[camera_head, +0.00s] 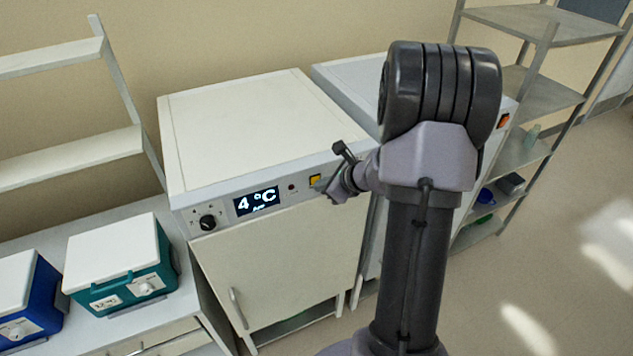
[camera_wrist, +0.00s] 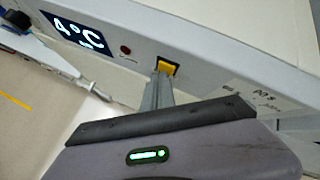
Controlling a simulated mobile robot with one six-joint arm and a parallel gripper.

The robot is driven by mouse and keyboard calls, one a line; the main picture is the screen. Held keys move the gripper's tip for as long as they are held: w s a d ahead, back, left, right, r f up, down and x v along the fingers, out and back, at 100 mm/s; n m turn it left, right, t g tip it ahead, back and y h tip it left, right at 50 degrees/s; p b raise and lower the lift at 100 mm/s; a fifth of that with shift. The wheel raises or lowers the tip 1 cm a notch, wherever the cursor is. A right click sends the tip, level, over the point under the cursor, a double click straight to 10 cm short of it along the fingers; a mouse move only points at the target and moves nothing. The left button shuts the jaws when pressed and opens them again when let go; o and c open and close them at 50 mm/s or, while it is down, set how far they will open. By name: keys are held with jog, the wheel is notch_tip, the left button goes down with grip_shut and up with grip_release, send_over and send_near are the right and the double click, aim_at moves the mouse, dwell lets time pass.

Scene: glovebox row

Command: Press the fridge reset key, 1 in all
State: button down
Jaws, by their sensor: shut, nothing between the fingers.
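The fridge (camera_head: 240,130) is a white cabinet with a control strip along its front top edge. Its display (camera_head: 257,201) reads 4 °C, and it also shows in the wrist view (camera_wrist: 79,34). A yellow key (camera_head: 315,180) in a dark frame sits on the strip, right of a small red light (camera_head: 291,187). In the wrist view the yellow key (camera_wrist: 166,68) shows just beyond my gripper's fingertips (camera_wrist: 161,80). My gripper (camera_head: 330,192) is shut and empty, in front of the strip at the key. I cannot tell whether the fingertips touch the key.
A black knob (camera_head: 207,222) is left of the display. A second white cabinet (camera_head: 340,75) stands to the right. Teal (camera_head: 128,288) and blue (camera_head: 42,300) cool boxes sit on the left bench. A metal shelf rack (camera_head: 545,95) stands at the right; open floor lies before it.

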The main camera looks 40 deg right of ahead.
dwell(0.4)
jog(key=shift+s+a+b, duration=0.25)
jog(key=shift+s+b, duration=0.25)
jog(key=shift+s, duration=0.3)
jog(key=s+b, duration=0.1)
jog(key=s, duration=0.1)
jog(key=s+a, duration=0.1)
jog(key=s, duration=0.2)
jog(key=shift+b, duration=0.4)
jog(key=shift+w, duration=0.1)
